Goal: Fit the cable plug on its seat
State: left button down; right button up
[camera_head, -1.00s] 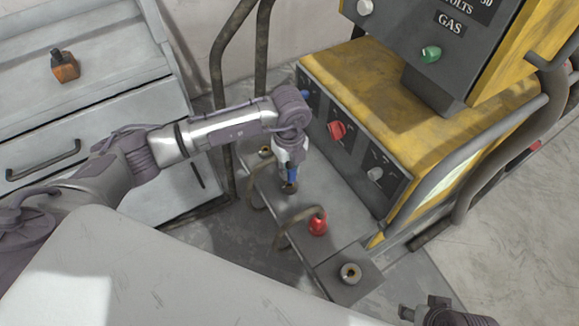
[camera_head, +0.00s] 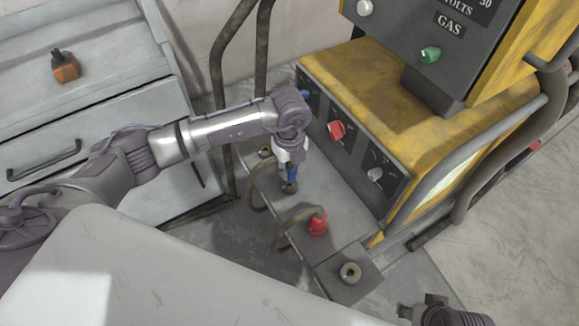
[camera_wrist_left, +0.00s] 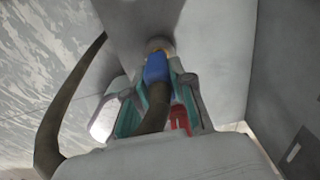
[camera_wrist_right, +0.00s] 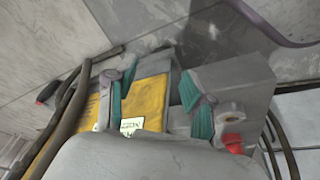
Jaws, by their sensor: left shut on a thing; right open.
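My left gripper (camera_head: 288,158) is shut on the blue cable plug (camera_head: 292,173), which points down at a round brass seat (camera_head: 289,188) on the grey ledge. In the left wrist view, the blue plug (camera_wrist_left: 156,68) sits between the fingers. Its dark cable (camera_wrist_left: 154,110) runs back toward the camera, and the plug's tip is at or just over the seat (camera_wrist_left: 160,43). I cannot tell whether the tip is inside it. My right gripper (camera_wrist_right: 155,92) is open and empty; its wrist (camera_head: 445,312) shows at the lower right of the head view.
A red plug (camera_head: 317,224) with a cable stands on the same ledge. Other brass seats are at the back (camera_head: 264,152) and front (camera_head: 350,272). The yellow machine (camera_head: 420,110) with knobs rises behind the ledge.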

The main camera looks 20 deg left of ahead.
aim_at(290, 174)
pick_arm(q)
jog(key=shift+f, duration=0.15)
pick_arm(e)
jog(key=shift+r, duration=0.15)
pick_arm(q)
jog(key=shift+f, duration=0.15)
jog(key=shift+f+b, duration=0.35)
jog(key=shift+f, duration=0.05)
pick_arm(e)
jog(key=shift+v, duration=1.2)
jog(key=shift+s+d, duration=0.15)
jog(key=shift+s, duration=0.05)
pick_arm(q)
jog(key=shift+f, duration=0.3)
pick_arm(e)
jog(key=shift+r, duration=0.25)
pick_arm(q)
jog(key=shift+f+b, duration=0.5)
jog(key=c, duration=0.9)
grip_release()
